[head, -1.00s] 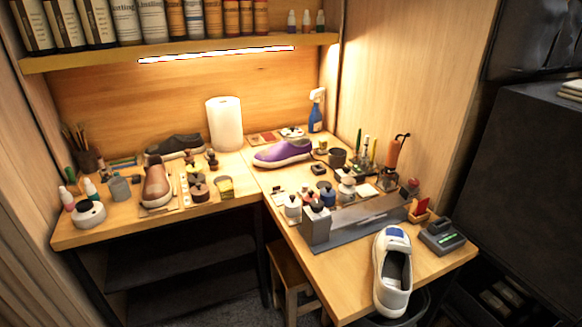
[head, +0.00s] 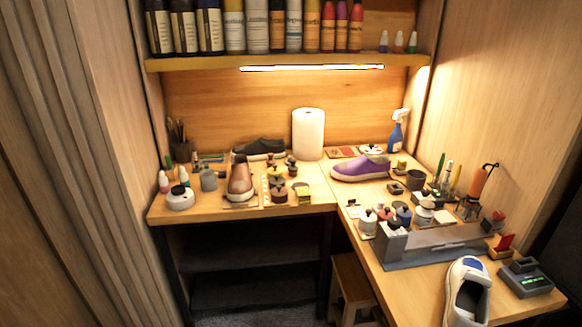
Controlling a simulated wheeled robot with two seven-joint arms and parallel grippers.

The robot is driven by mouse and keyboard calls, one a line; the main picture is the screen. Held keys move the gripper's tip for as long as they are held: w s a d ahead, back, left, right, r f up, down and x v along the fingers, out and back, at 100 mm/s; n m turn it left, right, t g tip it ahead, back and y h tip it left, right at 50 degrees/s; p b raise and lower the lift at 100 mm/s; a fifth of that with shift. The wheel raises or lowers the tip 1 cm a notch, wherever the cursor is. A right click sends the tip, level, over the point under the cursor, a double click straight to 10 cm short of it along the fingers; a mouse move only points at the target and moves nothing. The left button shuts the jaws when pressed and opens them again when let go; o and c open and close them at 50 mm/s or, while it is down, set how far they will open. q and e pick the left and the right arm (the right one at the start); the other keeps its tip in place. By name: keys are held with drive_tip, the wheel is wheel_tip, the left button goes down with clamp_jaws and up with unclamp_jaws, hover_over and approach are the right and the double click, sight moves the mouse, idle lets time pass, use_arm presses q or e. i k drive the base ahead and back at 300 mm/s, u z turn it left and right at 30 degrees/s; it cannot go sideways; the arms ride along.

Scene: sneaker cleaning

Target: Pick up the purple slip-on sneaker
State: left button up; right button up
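The purple slip-on sneaker (head: 360,168) with a pale sole lies on the L-shaped wooden desk near its inner corner, right of the paper towel roll. Its toe points left. Neither of my grippers shows in the head view, so I cannot see whether they are open or shut.
A white paper roll (head: 308,134) and a blue spray bottle (head: 396,132) stand behind it. A brown shoe (head: 240,182), a dark shoe (head: 259,149) and a white shoe (head: 467,290) are also on the desk. Several jars and a grey metal stand (head: 440,243) crowd the right wing.

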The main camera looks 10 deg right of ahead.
sight(365, 167)
drive_tip(key=u, duration=0.15)
drive_tip(key=i, duration=1.7)
drive_tip(key=z, duration=2.55)
